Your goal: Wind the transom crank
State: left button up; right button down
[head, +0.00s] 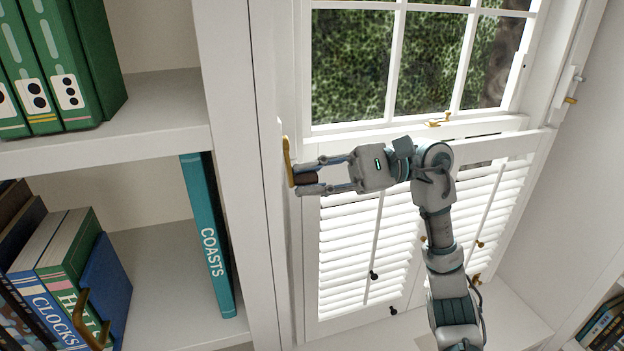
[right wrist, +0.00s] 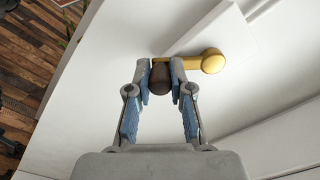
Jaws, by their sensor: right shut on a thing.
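The transom crank (head: 287,157) is a brass arm with a dark brown knob, mounted on the white window frame's left side. In the right wrist view, its brass arm (right wrist: 208,62) runs right from the knob to a rounded end. My right gripper (head: 304,179) reaches in from the right and is shut on the brown knob. In the right wrist view, the fingertips (right wrist: 160,78) press on both sides of the knob. My left gripper is not in view.
A white bookshelf (head: 228,120) with green binders (head: 88,60) and a teal book (head: 208,235) stands close left of the crank. The window has white louvred shutters (head: 365,245) below and a brass latch (head: 437,120) on its sill. Another shelf edge is at lower right.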

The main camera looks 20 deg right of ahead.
jog(key=w+n, duration=0.1)
jog(key=n, duration=0.1)
jog(key=w+f+n, duration=0.1)
jog(key=n, duration=0.1)
jog(key=shift+f+n+b, duration=0.15)
jog(key=shift+n+b, duration=0.15)
jog(key=shift+w+a+f+n, duration=0.1)
jog(key=shift+w+n, duration=0.2)
jog(key=shift+n, duration=0.4)
jog(key=shift+w+d+f+n, duration=0.1)
jog(key=shift+w+n, duration=0.25)
jog(key=shift+n, duration=0.35)
jog(key=shift+w+a+f+n, duration=0.1)
jog(key=shift+w+n, duration=0.2)
jog(key=shift+n, duration=0.4)
jog(key=c, duration=1)
grip_release()
jog(key=shift+w, duration=0.1)
jog(key=shift+c, duration=0.2)
jog(key=shift+d+r, duration=0.15)
jog(key=shift+d, duration=0.3)
send_near(309, 174)
jog(key=w+d+f, duration=0.3)
jog(key=w, duration=0.1)
jog(key=shift+w, duration=0.4)
jog(key=shift+a, duration=0.3)
